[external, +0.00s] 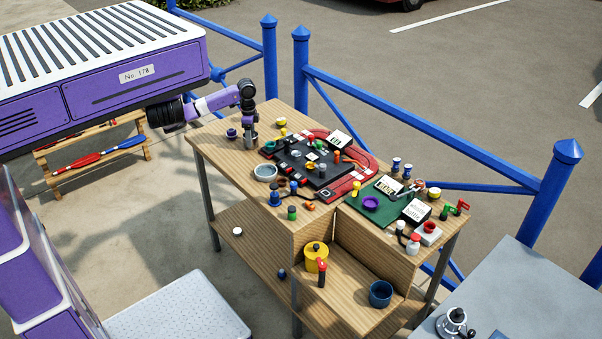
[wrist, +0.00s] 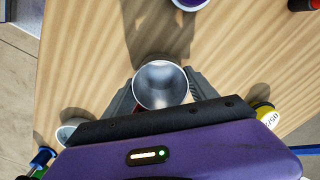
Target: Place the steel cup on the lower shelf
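The steel cup (wrist: 160,84) is a round, shiny, open-topped cup, seen from above in the wrist view. My gripper (wrist: 160,98) has one finger on each side of it, and both look to touch its wall. In the external view my gripper (external: 250,128) points down at the far left end of the wooden table, with the grey cup (external: 250,141) under it, upright at the tabletop. I cannot tell whether its base touches the wood. The lower shelf (external: 246,252) is a wooden board under the tabletop, partly hidden by it.
A white puck (external: 237,231) and a small blue object (external: 281,273) are on the lower shelf. A lower front ledge holds a yellow pot (external: 315,256) and a blue cup (external: 380,293). A grey bowl (external: 265,172) and many small parts crowd the tabletop. A blue railing (external: 430,125) runs behind.

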